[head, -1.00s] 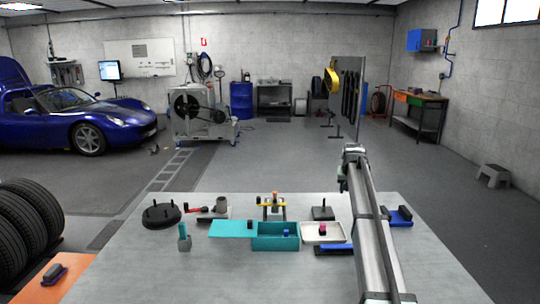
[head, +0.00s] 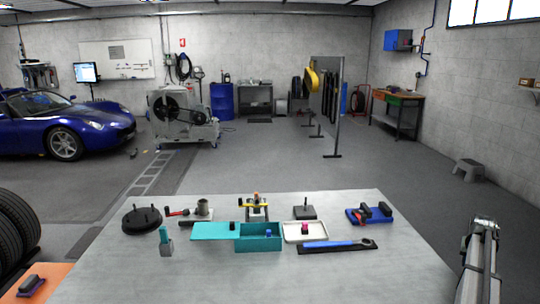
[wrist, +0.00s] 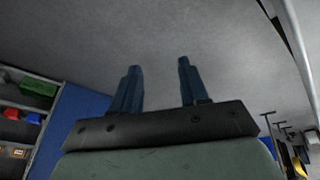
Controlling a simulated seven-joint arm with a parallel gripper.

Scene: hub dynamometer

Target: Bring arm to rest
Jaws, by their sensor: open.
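My arm (head: 479,262) shows at the lower right of the head view, at the right side of the grey table (head: 400,265). My gripper (wrist: 156,75) is in the wrist view. Its two blue fingers stand apart with nothing between them, so it is open and empty. Behind the fingers is plain grey surface, and no table item is near them. In the head view the fingers cannot be made out.
The table's right part beside my arm is bare. A step stool (head: 468,170) stands on the floor beyond.

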